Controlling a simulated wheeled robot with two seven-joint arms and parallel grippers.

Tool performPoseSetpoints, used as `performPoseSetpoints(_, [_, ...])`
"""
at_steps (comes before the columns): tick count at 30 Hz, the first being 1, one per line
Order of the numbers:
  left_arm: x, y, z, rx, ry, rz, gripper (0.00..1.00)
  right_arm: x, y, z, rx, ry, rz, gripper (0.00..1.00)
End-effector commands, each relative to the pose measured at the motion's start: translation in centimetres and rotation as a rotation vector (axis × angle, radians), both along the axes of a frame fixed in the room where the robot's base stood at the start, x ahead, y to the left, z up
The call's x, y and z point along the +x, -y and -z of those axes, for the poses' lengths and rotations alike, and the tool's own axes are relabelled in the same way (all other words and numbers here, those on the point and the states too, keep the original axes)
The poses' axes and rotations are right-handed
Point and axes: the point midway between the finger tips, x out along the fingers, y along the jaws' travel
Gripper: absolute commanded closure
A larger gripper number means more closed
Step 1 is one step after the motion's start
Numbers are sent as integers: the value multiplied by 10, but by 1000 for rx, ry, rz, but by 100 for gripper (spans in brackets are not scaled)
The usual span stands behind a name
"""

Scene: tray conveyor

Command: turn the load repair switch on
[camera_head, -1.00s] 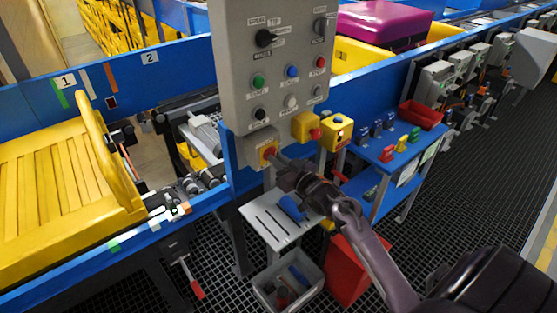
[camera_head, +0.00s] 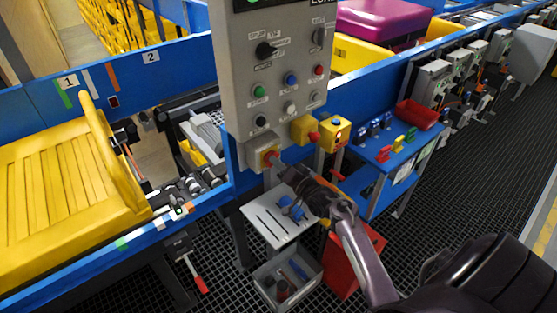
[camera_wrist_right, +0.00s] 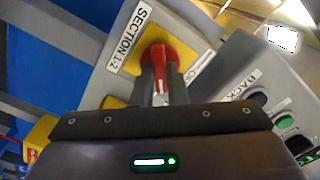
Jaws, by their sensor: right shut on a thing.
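A red rotary switch handle (camera_wrist_right: 160,68) sits on a yellow plate (camera_wrist_right: 125,88) on a grey box labelled "SECTION 1-2" in the right wrist view. Part of another label beside it looks like "OFF". In the head view this switch box (camera_head: 254,156) hangs at the lower left of the grey control panel (camera_head: 240,95). My right gripper (camera_head: 278,163) is shut on the red handle, one finger on each side of it in the wrist view (camera_wrist_right: 161,88). The handle's lower part is hidden by the fingers. No "load repair" label is legible. My left gripper is out of view.
The panel carries black knobs (camera_head: 265,50) and coloured buttons. Yellow boxes with a red knob (camera_head: 314,137) and a button (camera_head: 336,132) are close to the right. A metal shelf (camera_head: 262,222) and grey bin (camera_head: 262,282) are below. A yellow tray (camera_head: 60,190) is at left.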

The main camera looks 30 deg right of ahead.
Motion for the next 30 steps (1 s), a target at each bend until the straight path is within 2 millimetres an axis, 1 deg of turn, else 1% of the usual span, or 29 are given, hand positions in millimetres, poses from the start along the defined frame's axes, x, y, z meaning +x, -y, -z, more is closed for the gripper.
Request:
performPoseSetpoints(1, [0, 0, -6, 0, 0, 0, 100, 0, 0, -3, 47, -4, 1, 100])
performPoseSetpoints(3, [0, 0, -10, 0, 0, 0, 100, 0, 0, -2, 115, -11, 1, 100])
performPoseSetpoints(15, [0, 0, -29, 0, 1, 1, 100, 0, 0, -1, 461, -36, 1, 100])
performPoseSetpoints(24, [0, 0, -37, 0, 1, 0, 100, 0, 0, 0, 621, -50, 0, 100])
performPoseSetpoints(30, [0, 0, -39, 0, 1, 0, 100, 0, 1, 1, 670, -54, 0, 100])
